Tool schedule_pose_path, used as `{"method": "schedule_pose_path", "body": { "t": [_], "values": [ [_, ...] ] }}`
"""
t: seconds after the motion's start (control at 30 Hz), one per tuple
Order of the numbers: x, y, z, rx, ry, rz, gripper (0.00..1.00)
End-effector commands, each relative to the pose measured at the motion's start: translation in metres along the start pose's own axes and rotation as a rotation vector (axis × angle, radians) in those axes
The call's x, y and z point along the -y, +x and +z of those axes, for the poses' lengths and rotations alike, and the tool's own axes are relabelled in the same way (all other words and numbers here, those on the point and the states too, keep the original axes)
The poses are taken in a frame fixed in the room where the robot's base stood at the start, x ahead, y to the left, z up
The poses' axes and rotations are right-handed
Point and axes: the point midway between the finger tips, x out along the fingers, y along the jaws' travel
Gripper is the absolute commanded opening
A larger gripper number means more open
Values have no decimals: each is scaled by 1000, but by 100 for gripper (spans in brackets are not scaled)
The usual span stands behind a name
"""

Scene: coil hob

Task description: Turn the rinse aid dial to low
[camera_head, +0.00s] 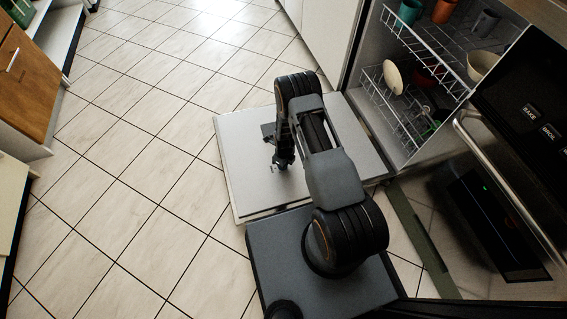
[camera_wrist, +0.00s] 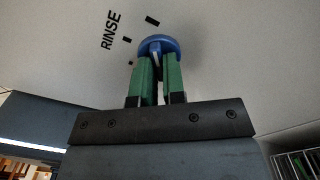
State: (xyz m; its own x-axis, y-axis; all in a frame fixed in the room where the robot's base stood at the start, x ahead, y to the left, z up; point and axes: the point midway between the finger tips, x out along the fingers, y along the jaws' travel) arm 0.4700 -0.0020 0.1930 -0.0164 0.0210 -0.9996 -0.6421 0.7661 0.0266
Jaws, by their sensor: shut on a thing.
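A round blue dial (camera_wrist: 158,42) sits on the light grey inner face of the open dishwasher door (camera_head: 240,190). A light pointer line shows on the dial, partly hidden by the fingers. The word RINSE and several dark marks of differing size are printed to the left of and above the dial in the wrist view. My gripper (camera_wrist: 158,62) has green finger pads and is shut on the dial from the front. In the head view my gripper (camera_head: 281,166) reaches down to the door, and the dial is too small or hidden to make out.
Behind the door stands the open dishwasher with an upper rack (camera_head: 425,45) and a lower rack (camera_head: 395,105) holding dishes. An oven (camera_head: 520,150) with a long handle is on the right. Tiled floor (camera_head: 130,150) lies free to the left. Wooden cabinets (camera_head: 25,80) stand at the far left.

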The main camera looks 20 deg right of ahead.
Motion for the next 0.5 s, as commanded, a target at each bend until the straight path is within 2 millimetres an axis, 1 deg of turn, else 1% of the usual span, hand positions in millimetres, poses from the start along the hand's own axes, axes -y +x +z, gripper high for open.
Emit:
{"method": "schedule_pose_path", "body": {
  "t": [0.2,0.5],
  "values": [
    [0,0,-1,-1,43,2,0],
    [0,0,-1,-1,54,2,0]
  ]
}}
